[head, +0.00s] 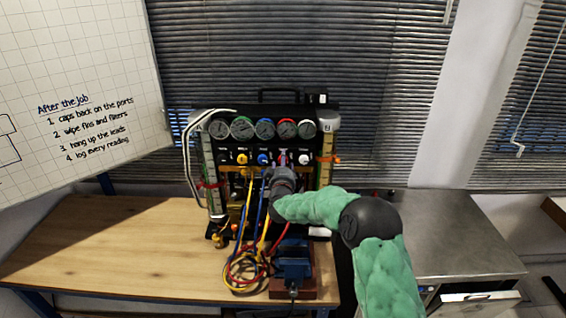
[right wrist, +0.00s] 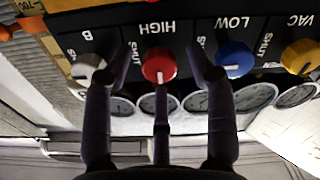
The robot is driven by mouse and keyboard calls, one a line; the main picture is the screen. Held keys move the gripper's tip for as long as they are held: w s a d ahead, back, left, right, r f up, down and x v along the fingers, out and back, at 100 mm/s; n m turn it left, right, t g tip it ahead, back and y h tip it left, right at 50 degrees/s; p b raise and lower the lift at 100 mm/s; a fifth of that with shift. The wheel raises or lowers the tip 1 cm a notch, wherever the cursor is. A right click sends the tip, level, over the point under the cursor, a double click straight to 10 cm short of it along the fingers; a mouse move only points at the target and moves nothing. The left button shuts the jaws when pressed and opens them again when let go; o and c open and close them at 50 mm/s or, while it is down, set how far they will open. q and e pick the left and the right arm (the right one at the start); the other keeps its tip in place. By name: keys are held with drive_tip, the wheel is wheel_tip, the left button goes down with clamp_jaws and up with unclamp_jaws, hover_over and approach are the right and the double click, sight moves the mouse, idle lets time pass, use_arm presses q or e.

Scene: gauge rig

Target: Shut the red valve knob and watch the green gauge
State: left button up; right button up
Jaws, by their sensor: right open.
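The red valve knob (right wrist: 159,65), under the label HIGH, sits on the black panel in the right wrist view, which shows the panel upside down. My right gripper (right wrist: 160,82) is open. Its fingers lie around the knob with gaps at both sides, and I cannot tell if any finger touches it. In the head view my right gripper (head: 280,178) is in front of the panel and partly covers the red knob. The green-rimmed gauge (head: 242,128) is second from left in the gauge row, unobstructed; its reading is too small to tell. My left gripper is out of view.
The blue LOW knob (right wrist: 234,60) and the pale B knob (right wrist: 88,67) flank the fingers closely. The yellow VAC knob (right wrist: 300,57) is farther right. Coiled hoses (head: 243,272) and a blue device (head: 292,262) lie below on the wooden bench (head: 120,245), whose left side is clear.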

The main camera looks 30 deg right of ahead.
drive_tip(key=shift+w+d, duration=0.25)
drive_tip(key=shift+w, duration=0.2)
clamp_jaws()
